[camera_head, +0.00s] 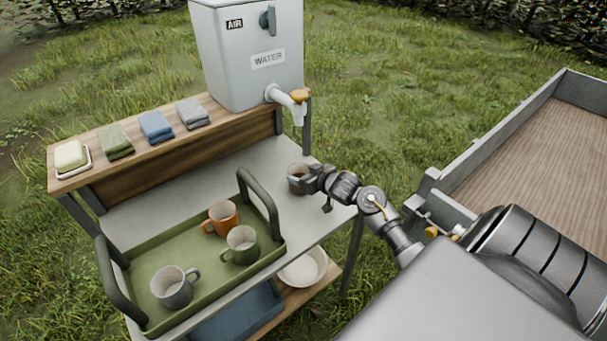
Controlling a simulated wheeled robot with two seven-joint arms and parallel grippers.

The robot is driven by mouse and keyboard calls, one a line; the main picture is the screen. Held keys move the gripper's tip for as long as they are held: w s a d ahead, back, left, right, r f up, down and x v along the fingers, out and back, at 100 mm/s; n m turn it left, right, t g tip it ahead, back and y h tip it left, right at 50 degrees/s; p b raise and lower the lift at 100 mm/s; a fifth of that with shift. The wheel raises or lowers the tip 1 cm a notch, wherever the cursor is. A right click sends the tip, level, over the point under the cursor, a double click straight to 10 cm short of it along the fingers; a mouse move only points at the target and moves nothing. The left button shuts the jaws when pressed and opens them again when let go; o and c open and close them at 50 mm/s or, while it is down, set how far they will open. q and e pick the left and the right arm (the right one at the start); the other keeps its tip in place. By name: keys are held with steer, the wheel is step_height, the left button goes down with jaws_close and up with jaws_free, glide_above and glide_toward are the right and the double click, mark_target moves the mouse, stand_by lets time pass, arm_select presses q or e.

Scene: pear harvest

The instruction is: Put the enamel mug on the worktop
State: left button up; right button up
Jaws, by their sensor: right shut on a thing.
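My right gripper (306,181) reaches in from the right and is shut on a small mug (296,174) with a dark brownish inside. The mug is upright over the right part of the grey worktop (165,198), near the water tap. I cannot tell whether its base touches the worktop. The gripper hides part of the mug's right side. A green tray (190,246) on the worktop holds an orange mug (223,217), a green mug (242,245) and a grey mug (174,288). My left gripper is not in view.
A water tank (250,55) with a tap (290,98) stands on the wooden back shelf (180,140), beside folded cloths (156,126) and a soap dish (72,158). A white bowl (303,267) sits on the lower shelf. Clear worktop lies behind the tray. A trailer bed (540,150) is at right.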

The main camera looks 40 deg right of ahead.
steer(key=shift+f, duration=0.15)
steer(key=shift+f, duration=0.15)
steer(key=o, duration=1.4)
steer(key=shift+c, duration=0.2)
steer(key=shift+s+r, duration=0.25)
steer(key=v, duration=1.1)
steer(key=shift+s, duration=0.3)
